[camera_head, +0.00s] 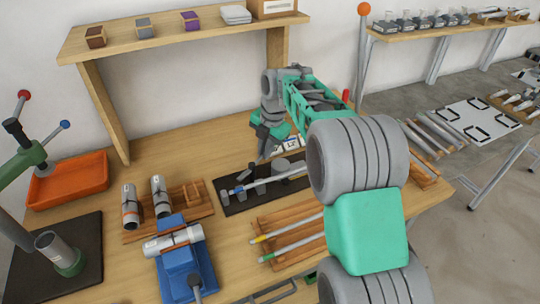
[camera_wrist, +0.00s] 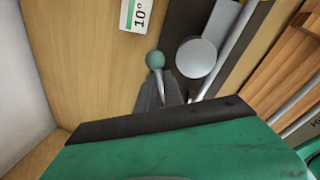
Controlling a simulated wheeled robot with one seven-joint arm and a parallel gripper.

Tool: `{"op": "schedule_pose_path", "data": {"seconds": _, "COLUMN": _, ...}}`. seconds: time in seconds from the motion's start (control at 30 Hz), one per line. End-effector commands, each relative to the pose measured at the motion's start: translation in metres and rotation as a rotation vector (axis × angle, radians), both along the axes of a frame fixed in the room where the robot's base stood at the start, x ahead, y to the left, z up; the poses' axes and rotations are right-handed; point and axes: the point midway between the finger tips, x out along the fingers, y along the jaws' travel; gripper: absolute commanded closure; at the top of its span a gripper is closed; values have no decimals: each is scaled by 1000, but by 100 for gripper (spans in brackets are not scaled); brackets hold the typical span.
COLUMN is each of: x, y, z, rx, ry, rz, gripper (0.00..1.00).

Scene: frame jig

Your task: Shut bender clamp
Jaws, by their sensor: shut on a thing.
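The bender is a dark base plate (camera_head: 237,208) with grey posts, a round grey die and a pale tube (camera_head: 270,180) lying across it. In the wrist view its round grey die (camera_wrist: 196,58) and the dark plate (camera_wrist: 187,18) show beside the tube. The clamp lever has a green ball knob (camera_wrist: 155,60) on a thin metal rod. My gripper (camera_head: 265,152) reaches down at the back of the bender. In the wrist view my gripper (camera_wrist: 160,97) is shut on the clamp lever just below the knob. The lever's lower part is hidden by my gripper.
A wooden rack (camera_head: 262,225) with rods is in front of the bender. A blue device (camera_head: 180,260) holding a tube and an orange tray (camera_head: 68,180) stand left. A raised shelf (camera_head: 180,42) spans the back.

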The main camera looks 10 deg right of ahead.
Motion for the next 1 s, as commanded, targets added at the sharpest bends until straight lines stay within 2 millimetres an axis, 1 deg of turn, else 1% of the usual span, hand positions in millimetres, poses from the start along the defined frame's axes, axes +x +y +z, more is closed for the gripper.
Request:
{"op": "schedule_pose_path", "data": {"seconds": 0.03, "x": 3, "y": 4, "z": -3, "rx": -1, "ry": -1, "rz": 48, "gripper": 100}}
{"op": "schedule_pose_path", "data": {"seconds": 0.1, "x": 6, "y": 8, "z": -3, "rx": -1, "ry": -2, "rz": 117, "gripper": 100}}
{"op": "schedule_pose_path", "data": {"seconds": 0.47, "x": 19, "y": 15, "z": -1, "rx": -1, "ry": -1, "rz": 447, "gripper": 100}}
{"op": "schedule_pose_path", "data": {"seconds": 0.8, "x": 24, "y": 43, "z": 2, "rx": -1, "ry": 1, "rz": 781, "gripper": 100}}
{"op": "schedule_pose_path", "data": {"seconds": 1.0, "x": 25, "y": 55, "z": 2, "rx": -1, "ry": 1, "rz": 936, "gripper": 100}}
